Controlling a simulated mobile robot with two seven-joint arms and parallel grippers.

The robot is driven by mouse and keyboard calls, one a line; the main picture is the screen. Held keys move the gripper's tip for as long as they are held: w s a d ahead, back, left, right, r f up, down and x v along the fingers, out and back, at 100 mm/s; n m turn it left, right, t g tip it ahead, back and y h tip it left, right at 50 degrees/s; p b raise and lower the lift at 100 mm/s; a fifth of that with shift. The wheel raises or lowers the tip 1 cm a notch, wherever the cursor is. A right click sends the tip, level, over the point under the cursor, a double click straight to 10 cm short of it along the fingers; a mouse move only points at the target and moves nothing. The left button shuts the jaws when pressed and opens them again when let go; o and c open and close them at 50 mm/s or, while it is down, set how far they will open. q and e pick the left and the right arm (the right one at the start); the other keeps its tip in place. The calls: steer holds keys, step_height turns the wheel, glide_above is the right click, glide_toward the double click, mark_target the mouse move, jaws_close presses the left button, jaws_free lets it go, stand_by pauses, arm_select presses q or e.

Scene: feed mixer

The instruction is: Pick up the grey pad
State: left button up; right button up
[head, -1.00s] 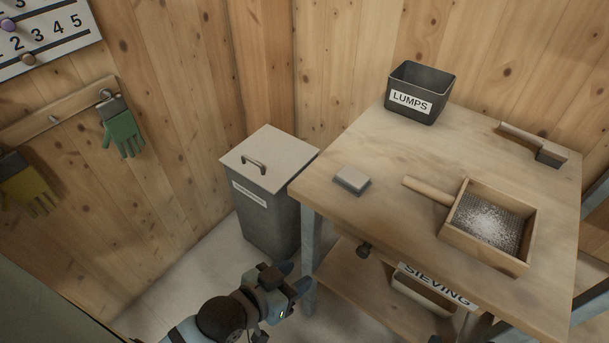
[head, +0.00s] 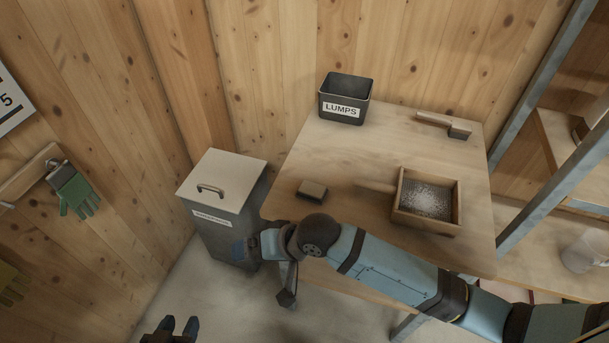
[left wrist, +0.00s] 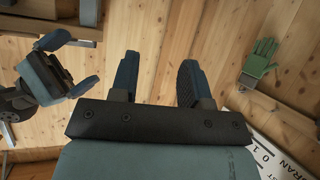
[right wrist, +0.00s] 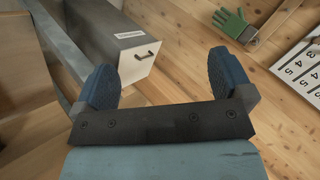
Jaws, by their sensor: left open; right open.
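The grey pad (head: 312,189) is a small block lying flat near the left front edge of the wooden table (head: 345,155) in the head view. My right arm crosses in front of the table. My right gripper (head: 245,248) is off the table's left front corner, in front of the grey bin, apart from the pad. It also shows open in the left wrist view (left wrist: 72,66). My left gripper (head: 174,330) is open at the bottom edge of the head view, far from the pad. Both wrist views show empty jaws; I cannot make out the pad in either.
A lidded grey bin (head: 222,205) stands left of the table. On the table are a black LUMPS box (head: 345,98), a brush (head: 445,124) and a wooden sieve (head: 428,200) with its handle towards the pad. A metal-framed shelf (head: 540,125) is at right.

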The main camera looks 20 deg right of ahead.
steer(key=w+d+r+m+g+h+p, duration=0.2)
steer(key=w+d+r+g+h+p, duration=0.15)
steer(key=w+r+p, duration=0.2)
step_height(320, 180, up, 8)
steer(key=r+m+h+p, duration=0.1)
steer(key=m+h+p, duration=0.4)
steer(key=m, duration=0.1)
glide_above(310, 192)
steer(key=shift+g, duration=0.35)
step_height(310, 192, down, 8)
steer(key=shift+f, duration=3)
arm_select(q)
steer(key=shift+g+y, duration=0.4)
steer(key=shift+g, duration=0.1)
steer(key=r, duration=0.1)
steer(key=s+a+r, duration=0.1)
steer(key=r, duration=0.1)
steer(key=a+r, duration=0.1)
steer(key=shift+s+r, duration=0.2)
steer(key=shift+s, duration=0.2)
steer(key=shift+f, duration=0.1)
arm_select(e)
steer(key=c, duration=0.9)
